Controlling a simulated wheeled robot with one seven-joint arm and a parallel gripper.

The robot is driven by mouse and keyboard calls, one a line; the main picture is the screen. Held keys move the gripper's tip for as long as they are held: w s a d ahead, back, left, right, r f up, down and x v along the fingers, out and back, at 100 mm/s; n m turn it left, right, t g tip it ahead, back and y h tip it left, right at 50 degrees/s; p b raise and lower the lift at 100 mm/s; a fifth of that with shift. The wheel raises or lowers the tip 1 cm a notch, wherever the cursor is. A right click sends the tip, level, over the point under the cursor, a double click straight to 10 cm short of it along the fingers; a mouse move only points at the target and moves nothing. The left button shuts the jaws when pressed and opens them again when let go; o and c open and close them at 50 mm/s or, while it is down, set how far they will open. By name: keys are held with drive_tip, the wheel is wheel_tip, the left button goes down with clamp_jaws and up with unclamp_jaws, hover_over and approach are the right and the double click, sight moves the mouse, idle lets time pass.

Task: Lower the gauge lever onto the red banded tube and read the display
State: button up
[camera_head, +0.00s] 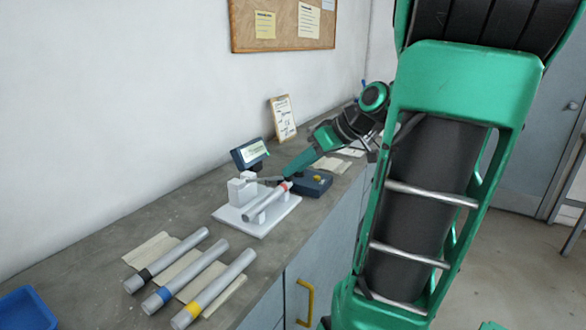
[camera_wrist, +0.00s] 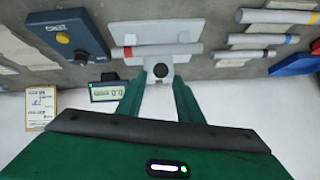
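The tube with the red band (camera_head: 270,200) lies on the white base plate of the gauge (camera_head: 235,215); it also shows in the wrist view (camera_wrist: 170,50). The gauge's pale upright block (camera_head: 240,188) stands at its left in the head view. A dark lever part (camera_head: 267,179) reaches from the block toward my gripper (camera_head: 284,176). In the wrist view my gripper (camera_wrist: 159,84) has its fingers apart, with a round black knob (camera_wrist: 160,70) just beyond the gap. I cannot tell whether they touch it. The display (camera_wrist: 108,91) appears inverted, perhaps showing 0.0.
Several tubes, including ones with yellow (camera_head: 220,285) and blue bands (camera_head: 188,273), lie in front on paper strips. A blue tray (camera_head: 25,310) is at lower left. A card (camera_head: 283,117) leans against the wall.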

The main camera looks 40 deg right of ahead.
drive_tip(key=shift+r, duration=0.15)
drive_tip(key=c, duration=0.5)
drive_tip(key=w+r+g, duration=0.1)
drive_tip(key=r, duration=0.2)
drive_tip(key=w+r+g+h, duration=0.1)
drive_tip(key=r, duration=0.3)
drive_tip(key=w+r+g, duration=0.1)
drive_tip(key=r+g, duration=0.1)
drive_tip(key=r, duration=0.2)
drive_tip(key=shift+w+a+r+n+h, duration=0.2)
drive_tip(key=shift+w+r+n+h, duration=0.1)
drive_tip(key=shift+n, duration=0.1)
clamp_jaws()
drive_tip(key=f, duration=0.3)
drive_tip(key=w+f, duration=0.1)
drive_tip(key=f, duration=0.3)
drive_tip(key=a+f, duration=0.1)
drive_tip(key=f, duration=0.2)
drive_tip(key=shift+w+f, duration=0.25)
drive_tip(key=shift+w, duration=0.05)
drive_tip(key=shift+s+d+f, duration=0.1)
drive_tip(key=shift+s+f, duration=0.35)
drive_tip(key=shift+s, duration=0.2)
